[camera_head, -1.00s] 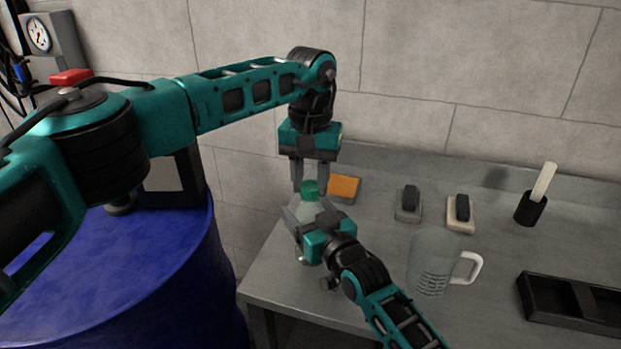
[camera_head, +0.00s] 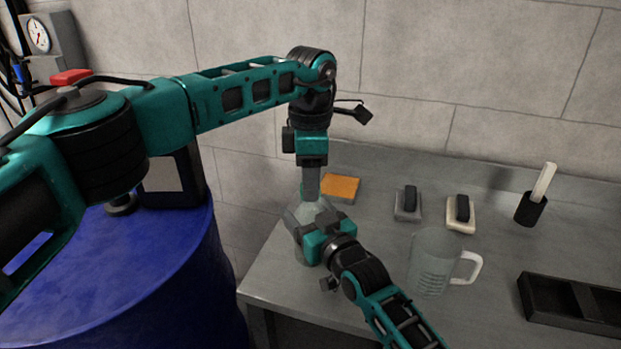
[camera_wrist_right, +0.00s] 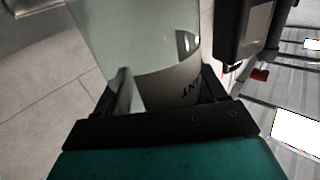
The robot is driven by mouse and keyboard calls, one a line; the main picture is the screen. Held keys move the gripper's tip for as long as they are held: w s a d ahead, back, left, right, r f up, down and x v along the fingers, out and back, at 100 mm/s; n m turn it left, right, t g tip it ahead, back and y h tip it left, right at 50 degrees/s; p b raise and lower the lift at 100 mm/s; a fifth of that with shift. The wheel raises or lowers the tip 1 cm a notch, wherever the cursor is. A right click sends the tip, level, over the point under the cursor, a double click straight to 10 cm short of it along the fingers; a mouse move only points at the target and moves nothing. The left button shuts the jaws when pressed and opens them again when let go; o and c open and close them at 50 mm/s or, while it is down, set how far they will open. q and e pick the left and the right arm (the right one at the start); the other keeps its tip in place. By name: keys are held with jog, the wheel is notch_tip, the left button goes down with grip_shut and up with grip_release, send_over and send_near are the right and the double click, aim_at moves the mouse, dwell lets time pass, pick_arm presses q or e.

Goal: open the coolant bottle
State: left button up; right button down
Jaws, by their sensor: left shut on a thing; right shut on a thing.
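The coolant bottle (camera_head: 303,251) stands upright near the left end of the grey bench; it is pale and translucent. In the right wrist view the bottle (camera_wrist_right: 140,45) fills the space between the fingers, with part of a dark-lettered label showing. My right gripper (camera_head: 310,214) is shut around the bottle's body. My left gripper (camera_head: 310,193) points straight down over the bottle's top and is seen edge-on. It is shut on the bottle's cap, which its fingers hide in the head view.
An orange-topped block (camera_head: 341,188) lies just behind the bottle. A measuring jug (camera_head: 432,262), two small dark-handled blocks (camera_head: 407,206) (camera_head: 460,213), a black cup with a pale handle (camera_head: 531,209) and a black tray (camera_head: 570,303) stand to the right. A blue drum (camera_head: 150,275) is at left.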

pick_arm(q)
jog(key=n, duration=0.5)
jog(key=shift+n, duration=0.4)
jog(key=n, duration=0.3)
jog(key=shift+n, duration=0.3)
jog(key=n, duration=0.3)
jog(key=shift+n, duration=0.4)
jog(key=n, duration=0.3)
jog(key=shift+n, duration=0.4)
jog(key=n, duration=0.3)
jog(key=shift+n, duration=0.3)
jog(key=n, duration=0.3)
jog(key=shift+n, duration=0.3)
jog(key=n, duration=0.3)
jog(key=shift+n, duration=0.4)
jog(key=n, duration=0.3)
jog(key=shift+r+n, duration=0.1)
jog(key=shift+n, duration=0.3)
